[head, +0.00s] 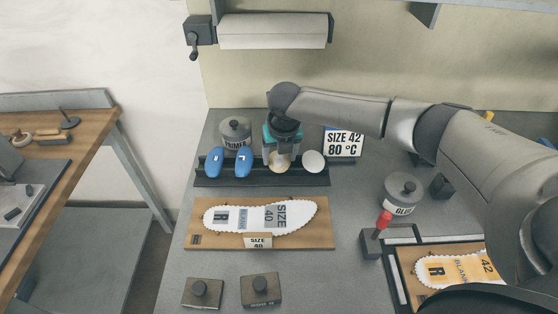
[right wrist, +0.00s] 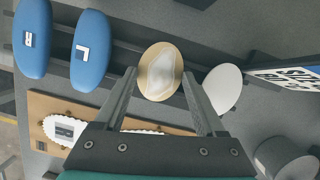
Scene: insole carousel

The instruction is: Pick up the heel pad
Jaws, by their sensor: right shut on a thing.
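The tan oval heel pad (head: 280,164) with a pale centre stands in the dark rack (head: 220,181) at the back of the bench. My right gripper (head: 281,155) reaches down over it. In the right wrist view the heel pad (right wrist: 160,70) sits between the fingertips (right wrist: 159,76), and the gripper is shut on it. Whether the pad is clear of the rack I cannot tell. A white oval pad (head: 313,161) stands just right of it, also in the right wrist view (right wrist: 223,87). My left gripper is not in view.
Two blue pads (head: 214,162) (head: 244,161) stand left in the rack. A thinner pot (head: 235,132) and a size sign (head: 343,142) are behind. A white insole (head: 230,217) lies on a wooden board (head: 320,239) in front. A glue pot (head: 401,190) stands right.

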